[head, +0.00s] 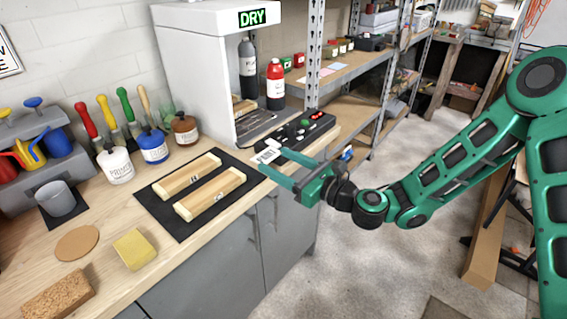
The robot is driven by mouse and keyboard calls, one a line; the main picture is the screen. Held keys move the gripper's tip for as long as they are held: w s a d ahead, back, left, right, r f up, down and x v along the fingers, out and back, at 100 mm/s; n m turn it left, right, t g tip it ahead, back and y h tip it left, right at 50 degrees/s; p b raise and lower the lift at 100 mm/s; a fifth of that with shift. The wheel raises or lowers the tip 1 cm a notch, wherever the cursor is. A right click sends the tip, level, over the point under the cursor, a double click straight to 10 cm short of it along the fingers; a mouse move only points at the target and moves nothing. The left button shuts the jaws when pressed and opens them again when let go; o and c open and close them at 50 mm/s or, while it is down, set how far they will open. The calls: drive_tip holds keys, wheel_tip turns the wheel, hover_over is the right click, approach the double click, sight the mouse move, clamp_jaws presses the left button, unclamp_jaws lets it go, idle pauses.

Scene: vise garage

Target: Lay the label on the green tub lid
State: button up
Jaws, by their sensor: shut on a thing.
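My gripper (272,162) is at the front right edge of the workbench, its two long green fingers pointing left. It is shut on a small white label (266,155) with dark print, held at the fingertips above the bench; the print is too small to read surely. A small green tub (286,64) stands on the shelf behind the dryer, to the upper right, well apart from my gripper. Its lid is too small to make out clearly.
A black panel (300,131) with coloured spots lies just beyond my gripper. A white DRY cabinet (190,75) and a red bottle (275,85) stand at the back. Two wooden blocks lie on a black mat (167,213). A metal shelf post (314,55) rises beside the green tub.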

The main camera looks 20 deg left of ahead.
drive_tip(key=shift+f, duration=0.6)
drive_tip(key=o, duration=1)
drive_tip(key=shift+f, duration=0.1)
drive_tip(key=shift+w+d, duration=0.1)
drive_tip(key=shift+d, duration=0.05)
drive_tip(key=r+v, duration=0.1)
drive_tip(key=v, duration=1)
drive_tip(key=shift+s+d+r, duration=0.2)
drive_tip(key=shift+s+d, duration=0.1)
